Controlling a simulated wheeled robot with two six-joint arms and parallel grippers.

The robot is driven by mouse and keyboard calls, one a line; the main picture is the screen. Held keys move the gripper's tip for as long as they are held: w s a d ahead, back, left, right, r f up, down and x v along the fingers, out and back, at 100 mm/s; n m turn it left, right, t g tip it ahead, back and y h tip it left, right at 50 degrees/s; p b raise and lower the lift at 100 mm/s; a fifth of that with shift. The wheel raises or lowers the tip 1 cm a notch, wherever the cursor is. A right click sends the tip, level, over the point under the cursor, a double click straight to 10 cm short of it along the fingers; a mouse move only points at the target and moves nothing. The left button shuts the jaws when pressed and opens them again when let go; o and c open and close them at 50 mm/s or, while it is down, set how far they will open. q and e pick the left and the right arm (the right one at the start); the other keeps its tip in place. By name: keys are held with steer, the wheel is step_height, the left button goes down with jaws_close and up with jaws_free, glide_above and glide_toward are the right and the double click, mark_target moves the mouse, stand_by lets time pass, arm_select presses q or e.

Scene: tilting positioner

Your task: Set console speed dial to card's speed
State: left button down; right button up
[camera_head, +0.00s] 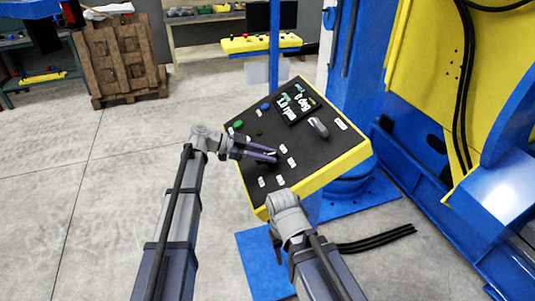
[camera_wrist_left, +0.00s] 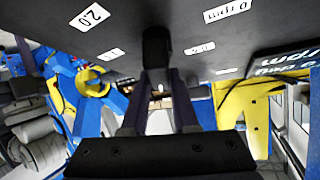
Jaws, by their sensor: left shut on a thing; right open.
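The console (camera_head: 247,170) has a sloping black face with yellow edges. A black panel (camera_head: 296,103) with pale green and white lettering is at its far side; I read "Step 2" and "rpm" but not the speed. My left gripper (camera_head: 275,155) is shut on the dark speed dial (camera_wrist_left: 157,45), low over the console face. The dial's pointer is not visible. My right gripper (camera_head: 277,246), open, hangs beside the console's near corner, its fingers mostly hidden.
A grey handle-like control (camera_head: 318,127), a green button (camera_head: 239,124) and a blue button (camera_head: 265,106) are on the console. The large blue and yellow positioner (camera_head: 430,70) stands at right. Black cables (camera_head: 378,240) lie on the floor.

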arm_select(q)
steer(key=shift+s+m+g, duration=0.1)
steer(key=shift+m+g, duration=0.4)
steer(key=shift+m, duration=0.2)
steer(key=c, duration=0.7)
jaws_free()
steer(key=p+v, duration=0.2)
steer(key=v, duration=0.5)
steer(key=shift+a+r+p, duration=0.1)
steer(key=shift+a+p, duration=0.25)
steer(key=shift+p, duration=0.05)
